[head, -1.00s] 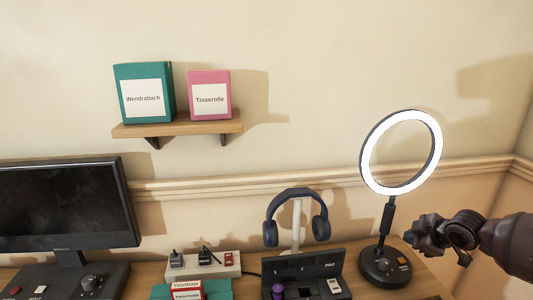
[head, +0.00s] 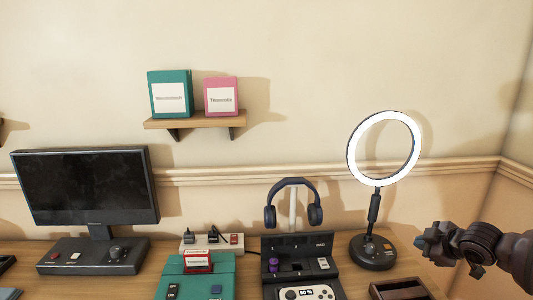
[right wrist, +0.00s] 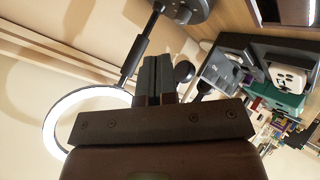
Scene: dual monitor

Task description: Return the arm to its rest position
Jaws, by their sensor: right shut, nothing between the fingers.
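My right gripper (head: 422,245) is at the right of the head view, to the right of the ring lamp's base and apart from it in that picture. Its fingers are shut with nothing between them; in the right wrist view the two dark fingers (right wrist: 153,78) lie side by side. The lit ring lamp (head: 353,150) stands on its round black base (head: 373,253) at the right of the desk. It also shows in the right wrist view (right wrist: 55,120), beyond my gripper. My left gripper is not in view.
A monitor (head: 85,187) stands at the left. Headphones (head: 270,215) hang on a white stand. A dark dock (head: 295,244), a white gamepad (head: 306,293), a teal box (head: 205,281) and a brown tray (head: 400,289) occupy the desk. A shelf (head: 194,120) holds two boxes.

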